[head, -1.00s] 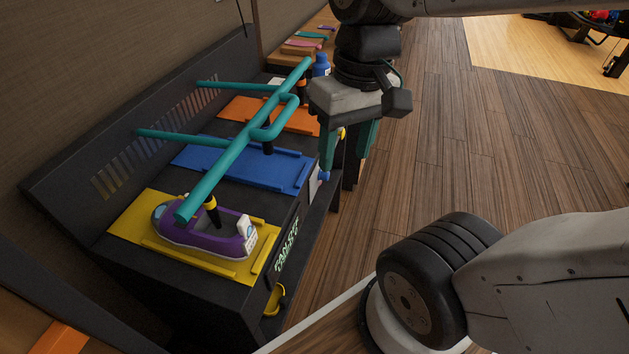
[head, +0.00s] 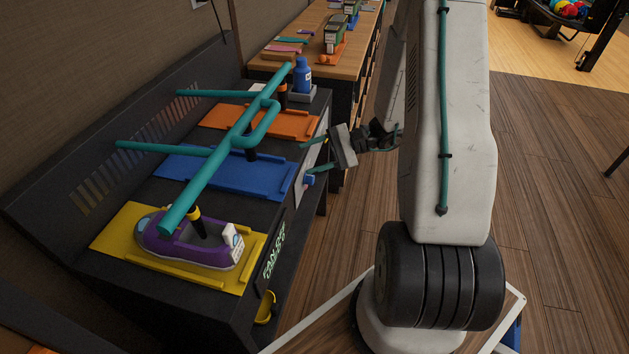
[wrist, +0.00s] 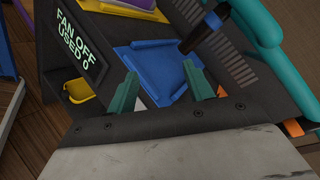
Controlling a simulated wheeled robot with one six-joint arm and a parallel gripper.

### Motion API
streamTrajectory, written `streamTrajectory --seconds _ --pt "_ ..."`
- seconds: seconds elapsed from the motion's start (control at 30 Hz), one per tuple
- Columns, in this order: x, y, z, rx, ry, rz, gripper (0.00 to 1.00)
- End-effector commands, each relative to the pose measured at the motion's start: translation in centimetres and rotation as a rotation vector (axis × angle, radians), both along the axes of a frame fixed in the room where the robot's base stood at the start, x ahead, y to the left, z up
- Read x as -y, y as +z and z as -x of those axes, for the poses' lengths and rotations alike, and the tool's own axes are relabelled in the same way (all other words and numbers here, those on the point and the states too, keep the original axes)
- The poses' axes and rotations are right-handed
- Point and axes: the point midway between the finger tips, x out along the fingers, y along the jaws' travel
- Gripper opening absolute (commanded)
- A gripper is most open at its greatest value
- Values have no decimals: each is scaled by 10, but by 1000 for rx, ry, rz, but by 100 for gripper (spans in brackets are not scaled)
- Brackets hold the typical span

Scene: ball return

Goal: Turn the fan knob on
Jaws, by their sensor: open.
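The front of the dark bench (head: 318,113) carries a small blue knob (head: 309,180) on a pale panel. A sign (head: 273,255) on the same front reads "FAN OFF" and, in the wrist view (wrist: 75,50), "USED 0". My gripper (head: 305,158) is open and empty, with its green fingers pointing at the bench front near the blue knob. In the wrist view, the fingers (wrist: 160,73) are spread, with blue and pale surfaces between them. I cannot tell there whether the knob shows or whether a finger touches it.
A purple shoe (head: 192,240) sits on a yellow tray (head: 112,228). Blue (head: 192,173) and orange (head: 240,118) trays lie beyond, under a teal pipe (head: 210,170). A blue bottle (head: 302,75) stands at the far end. Wooden floor is open at right.

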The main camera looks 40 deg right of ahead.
Motion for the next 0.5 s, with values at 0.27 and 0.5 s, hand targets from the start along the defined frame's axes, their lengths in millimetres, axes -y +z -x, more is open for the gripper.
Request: streamTrajectory --seconds 0.27,0.5 --pt "69 -111 4 6 -394 -173 52" --pt "89 -152 12 12 -541 -209 52"
